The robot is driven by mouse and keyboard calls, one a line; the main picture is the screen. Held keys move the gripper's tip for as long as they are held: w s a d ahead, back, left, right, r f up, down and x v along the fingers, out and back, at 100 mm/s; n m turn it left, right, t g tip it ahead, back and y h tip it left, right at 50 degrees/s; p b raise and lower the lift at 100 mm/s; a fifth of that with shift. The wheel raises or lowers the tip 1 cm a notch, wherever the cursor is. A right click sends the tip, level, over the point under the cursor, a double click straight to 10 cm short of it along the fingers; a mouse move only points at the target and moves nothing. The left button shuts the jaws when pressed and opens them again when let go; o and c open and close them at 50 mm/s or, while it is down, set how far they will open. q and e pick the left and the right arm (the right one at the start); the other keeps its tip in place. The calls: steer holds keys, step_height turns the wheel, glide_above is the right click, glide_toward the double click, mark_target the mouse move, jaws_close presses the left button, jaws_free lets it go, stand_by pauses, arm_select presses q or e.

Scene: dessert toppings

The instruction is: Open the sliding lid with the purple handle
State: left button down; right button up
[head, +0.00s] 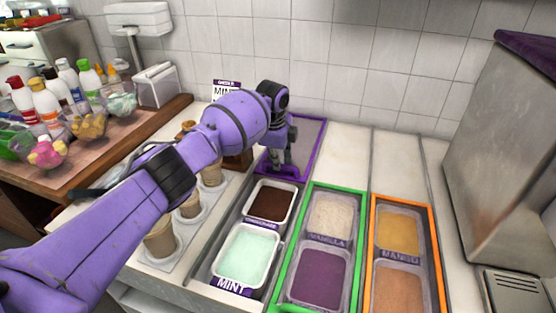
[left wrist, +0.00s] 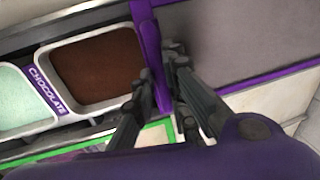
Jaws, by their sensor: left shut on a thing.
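The sliding lid (head: 306,139) with a purple frame and grey panel lies at the back of the left compartment. Its purple handle (head: 285,173) is at the lid's front edge. My left gripper (head: 279,160) is shut on the handle; in the left wrist view the fingers (left wrist: 160,80) close around the purple handle bar (left wrist: 147,45), and the lid panel (left wrist: 240,40) extends beyond it. In front of the lid, the chocolate tub (head: 271,202) and the mint tub (head: 247,250) are uncovered. My right gripper is not in view.
A green-framed section (head: 281,262) with vanilla and a purple tub, and an orange-framed mango section (head: 440,260), lie to the right. Brown cups (head: 160,240) stand left of the mint tub. Bowls and bottles (head: 45,100) crowd the wooden counter. A steel appliance (head: 505,150) stands at right.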

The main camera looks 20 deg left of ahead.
arm_select(q)
steer(key=shift+s, duration=0.1)
steer(key=c, duration=1.8)
jaws_free()
steer(key=shift+o, duration=0.2)
step_height(320, 180, up, 12)
steer(key=s, duration=0.2)
steer(key=shift+s, duration=0.15)
steer(key=shift+f, duration=0.15)
